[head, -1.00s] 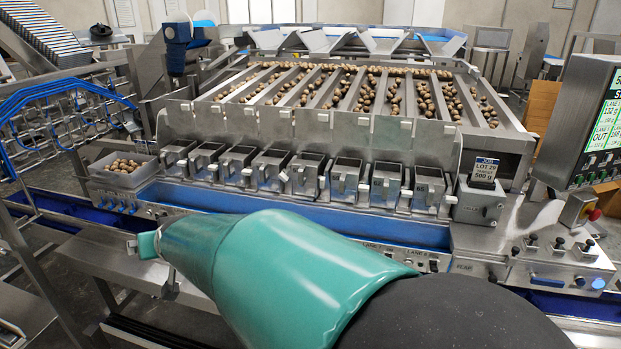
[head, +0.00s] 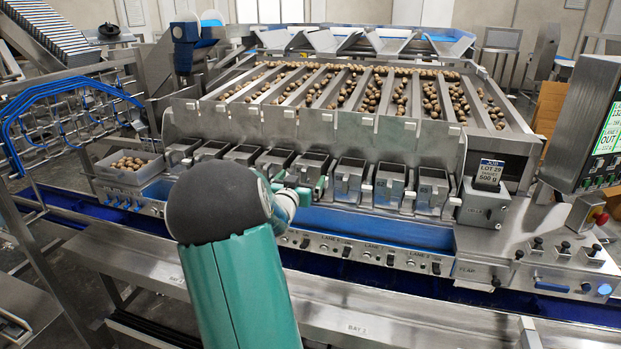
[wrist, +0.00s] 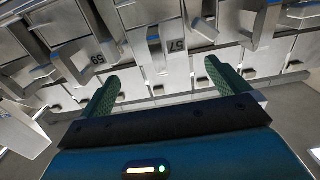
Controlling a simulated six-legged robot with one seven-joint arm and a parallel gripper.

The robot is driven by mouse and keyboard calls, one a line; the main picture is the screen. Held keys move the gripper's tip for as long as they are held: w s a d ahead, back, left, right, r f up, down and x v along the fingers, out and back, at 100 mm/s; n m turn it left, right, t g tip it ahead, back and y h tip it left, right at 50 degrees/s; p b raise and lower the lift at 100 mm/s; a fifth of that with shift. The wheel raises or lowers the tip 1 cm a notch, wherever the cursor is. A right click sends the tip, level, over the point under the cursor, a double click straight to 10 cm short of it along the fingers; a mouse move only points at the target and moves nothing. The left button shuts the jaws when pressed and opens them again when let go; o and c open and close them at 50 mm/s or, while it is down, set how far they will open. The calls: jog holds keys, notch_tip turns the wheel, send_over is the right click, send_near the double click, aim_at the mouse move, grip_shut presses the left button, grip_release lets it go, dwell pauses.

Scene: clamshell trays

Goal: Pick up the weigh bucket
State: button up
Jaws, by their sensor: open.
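A row of steel weigh buckets (head: 350,178) with open tops hangs along the front of the weigher. My gripper (head: 300,190) is at the middle of this row in the head view, partly hidden behind my own wrist. In the wrist view my gripper (wrist: 160,86) is open and empty, its two green fingers spread apart. A weigh bucket marked 57 (wrist: 153,68) is ahead, roughly between the fingertips and apparently upside down in this view. A bucket marked 59 (wrist: 92,55) is to its left. I cannot tell whether a finger touches a bucket.
A bin of round brown produce (head: 130,168) stands at the left end. A blue trough (head: 380,227) runs below the buckets, above a panel of switches (head: 350,248). A lot sign (head: 489,173) and a control screen (head: 605,130) stand at the right. Neighbouring buckets hang close together.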

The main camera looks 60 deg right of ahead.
aim_at(308, 165)
jog(key=d, duration=0.2)
jog(key=w+d, duration=0.1)
jog(key=d, duration=0.5)
jog(key=shift+w, duration=0.2)
jog(key=shift+a, duration=0.1)
jog(key=shift+c, duration=0.4)
jog(key=c, duration=1.5)
jog(key=shift+r, duration=0.1)
jog(key=shift+c, duration=0.9)
jog(key=shift+r, duration=0.1)
